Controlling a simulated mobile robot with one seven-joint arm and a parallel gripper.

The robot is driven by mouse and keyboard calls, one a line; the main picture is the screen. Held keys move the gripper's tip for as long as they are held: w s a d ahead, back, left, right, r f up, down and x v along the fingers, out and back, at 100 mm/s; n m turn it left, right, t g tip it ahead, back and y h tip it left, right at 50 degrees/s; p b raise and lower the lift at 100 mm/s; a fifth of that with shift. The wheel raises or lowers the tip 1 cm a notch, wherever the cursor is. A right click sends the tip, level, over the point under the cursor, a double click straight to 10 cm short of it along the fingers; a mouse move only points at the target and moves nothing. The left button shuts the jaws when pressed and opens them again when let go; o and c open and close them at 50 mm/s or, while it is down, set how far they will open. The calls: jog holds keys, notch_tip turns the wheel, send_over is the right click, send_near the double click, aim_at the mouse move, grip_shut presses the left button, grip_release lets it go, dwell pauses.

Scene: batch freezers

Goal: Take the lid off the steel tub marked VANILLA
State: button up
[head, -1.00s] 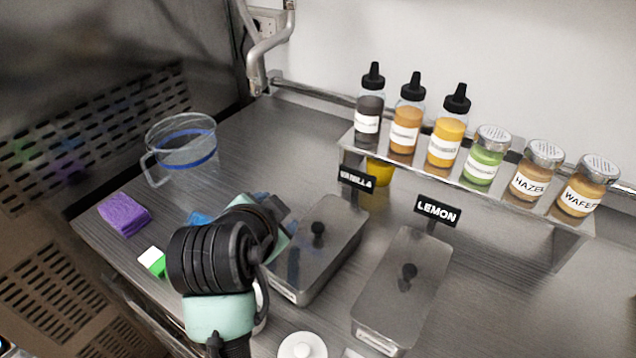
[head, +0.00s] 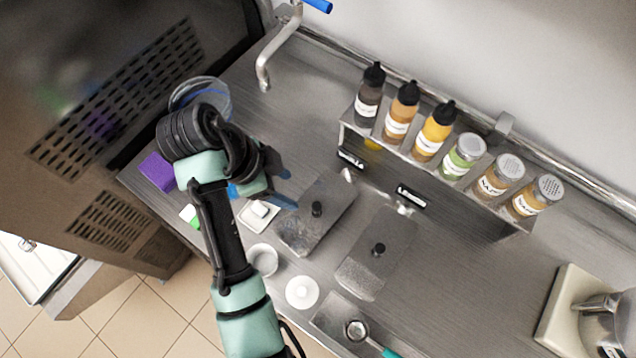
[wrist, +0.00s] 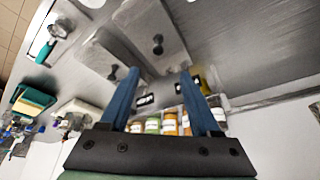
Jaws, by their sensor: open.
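The VANILLA tub (head: 330,192) is a steel box with a flat lid and a black knob (head: 317,208), left of the matching LEMON tub (head: 372,272). The VANILLA sign (head: 350,160) is on the shelf front behind it, blurred. The lid lies on the tub. My gripper (head: 286,188) is open and empty, its blue fingers at the tub's upper left side, apart from the knob. In the wrist view my gripper (wrist: 158,75) is spread, with the VANILLA knob (wrist: 157,42) beyond the fingertips and the LEMON knob (wrist: 113,71) to the left. Whether the fingers touch the tub is unclear.
A shelf (head: 430,178) with bottles and jars stands behind the tubs. A clear pitcher (head: 205,88), purple sponge (head: 158,172) and white round lid (head: 302,292) lie around my arm. A scoop (head: 357,330) lies in front.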

jog(key=b, duration=0.7)
send_near(317, 206)
notch_tip(317, 206, down, 3)
jog(key=shift+w+d+r, duration=0.1)
jog(key=shift+d+r, duration=0.05)
jog(key=b+x, duration=0.2)
jog(key=x, duration=0.1)
jog(key=shift+d+r, duration=0.1)
jog(key=shift+d, duration=0.05)
jog(key=shift+d+f+p, duration=0.2)
jog(key=shift+d+p, duration=0.15)
jog(key=shift+p, duration=0.3)
jog(key=shift+x, duration=1.2)
jog(key=shift+a, duration=0.1)
grip_shut()
